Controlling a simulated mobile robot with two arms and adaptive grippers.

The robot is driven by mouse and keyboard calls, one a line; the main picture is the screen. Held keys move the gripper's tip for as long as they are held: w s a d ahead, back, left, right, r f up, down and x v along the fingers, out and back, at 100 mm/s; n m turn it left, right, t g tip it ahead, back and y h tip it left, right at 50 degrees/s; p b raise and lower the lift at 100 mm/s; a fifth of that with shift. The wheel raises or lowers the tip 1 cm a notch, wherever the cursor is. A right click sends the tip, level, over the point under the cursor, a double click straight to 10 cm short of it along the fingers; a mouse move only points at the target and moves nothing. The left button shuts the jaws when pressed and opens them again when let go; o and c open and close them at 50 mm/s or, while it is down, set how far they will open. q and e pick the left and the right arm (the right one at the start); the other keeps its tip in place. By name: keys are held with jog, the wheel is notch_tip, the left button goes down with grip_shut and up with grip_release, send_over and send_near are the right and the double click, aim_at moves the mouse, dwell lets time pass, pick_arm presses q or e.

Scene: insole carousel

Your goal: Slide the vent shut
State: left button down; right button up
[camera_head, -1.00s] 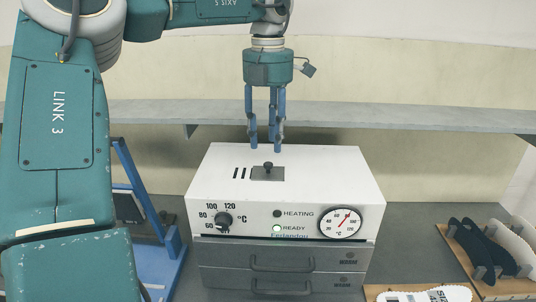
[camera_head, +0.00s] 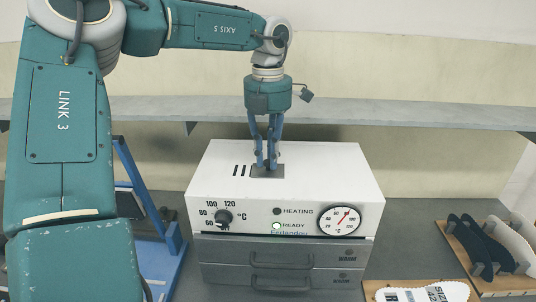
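The vent is on top of the white oven (camera_head: 320,170). Its dark slots (camera_head: 242,171) show uncovered, and the dark sliding plate (camera_head: 279,172) lies just to their right. A small dark knob stands on the plate, now mostly hidden between my fingers. My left gripper (camera_head: 266,166) points straight down from above, with its blue fingertips drawn in on both sides of the knob, close above the plate. It looks shut on the knob. My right gripper is not in view.
The oven front has a temperature knob (camera_head: 223,217), lamps, a round gauge (camera_head: 340,220) and grey drawers (camera_head: 280,262). A grey shelf (camera_head: 400,116) runs behind. A blue frame (camera_head: 150,205) stands left. Dark insoles (camera_head: 484,244) stand in a wooden rack at right, with a white insole (camera_head: 425,293) in front.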

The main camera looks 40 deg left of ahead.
pick_arm(q)
jog(key=s+a, duration=0.4)
jog(key=a, duration=0.1)
jog(key=shift+b, duration=0.35)
jog(key=shift+d+r, duration=0.1)
jog(key=c, duration=2)
grip_release()
jog(key=shift+c, duration=0.2)
jog(key=o, duration=0.4)
jog(key=shift+s+a, duration=0.15)
jog(key=shift+a, duration=0.05)
jog(key=shift+d+r, duration=0.1)
jog(key=shift+r, duration=0.25)
notch_tip(320, 180, up, 11)
jog(key=shift+r, duration=0.1)
